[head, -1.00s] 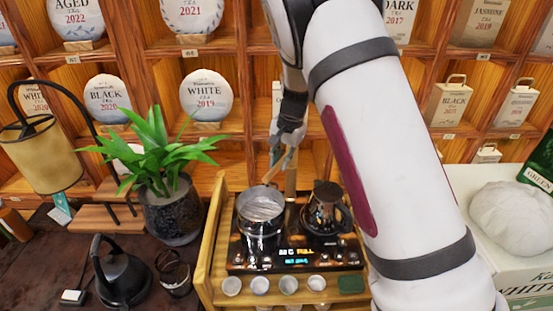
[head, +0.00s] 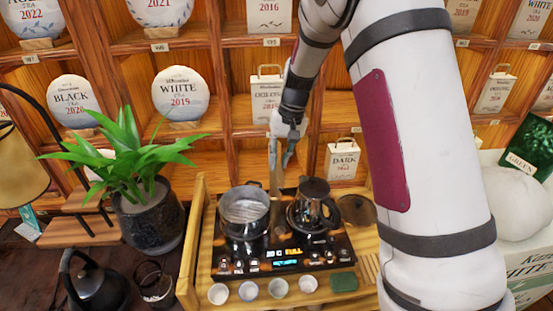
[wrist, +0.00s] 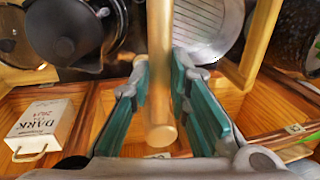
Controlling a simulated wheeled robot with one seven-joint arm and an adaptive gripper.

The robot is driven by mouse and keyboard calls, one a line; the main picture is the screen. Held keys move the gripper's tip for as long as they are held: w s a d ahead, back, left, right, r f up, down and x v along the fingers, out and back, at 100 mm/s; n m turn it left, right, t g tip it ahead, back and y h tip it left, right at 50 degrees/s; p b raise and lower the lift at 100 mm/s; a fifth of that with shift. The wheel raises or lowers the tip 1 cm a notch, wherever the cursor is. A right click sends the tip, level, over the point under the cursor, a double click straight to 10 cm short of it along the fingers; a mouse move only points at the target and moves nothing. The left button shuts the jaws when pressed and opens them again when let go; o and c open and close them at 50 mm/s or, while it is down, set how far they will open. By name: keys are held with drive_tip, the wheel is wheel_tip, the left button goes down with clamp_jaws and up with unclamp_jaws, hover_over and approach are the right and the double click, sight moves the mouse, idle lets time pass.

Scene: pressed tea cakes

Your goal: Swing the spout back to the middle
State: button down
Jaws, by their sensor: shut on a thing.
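The spout (wrist: 160,70) is a brass-coloured bar with a rounded end, running up the middle of the wrist view. In the head view it shows as a thin golden piece (head: 274,170) behind the stove, in the gap between a pot and a kettle. My gripper (head: 279,150) is above and behind the stove. In the wrist view its green-padded fingers (wrist: 172,118) lie on both sides of the spout, shut on it. The spout's foot is hard to make out.
Several small cups (head: 249,290) line the front. A plant (head: 145,190) stands to the left. Shelves with tea cakes (head: 187,95) rise close behind.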

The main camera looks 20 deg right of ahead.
idle(0.3)
drive_tip(key=c, duration=1.5)
unclamp_jaws()
drive_tip(key=r, duration=0.4)
drive_tip(key=d+r, duration=0.1)
drive_tip(key=r, duration=0.3)
drive_tip(key=d+r, duration=0.1)
drive_tip(key=r, duration=0.2)
drive_tip(key=shift+s+d+r, duration=0.15)
drive_tip(key=shift+s+r, duration=0.05)
drive_tip(key=shift+r, duration=0.2)
drive_tip(key=s+a+r+n+t, duration=0.1)
drive_tip(key=s+r, duration=0.4)
drive_tip(key=s, duration=0.3)
drive_tip(key=s+a+r+t, duration=0.2)
drive_tip(key=s+r, duration=0.3)
drive_tip(key=s, duration=0.7)
drive_tip(key=s+f+t+h, duration=0.1)
drive_tip(key=s, duration=0.4)
drive_tip(key=s+f+n+t+h, duration=0.1)
drive_tip(key=s, duration=0.4)
drive_tip(key=shift+s+a, duration=0.15)
drive_tip(key=shift+a, duration=0.1)
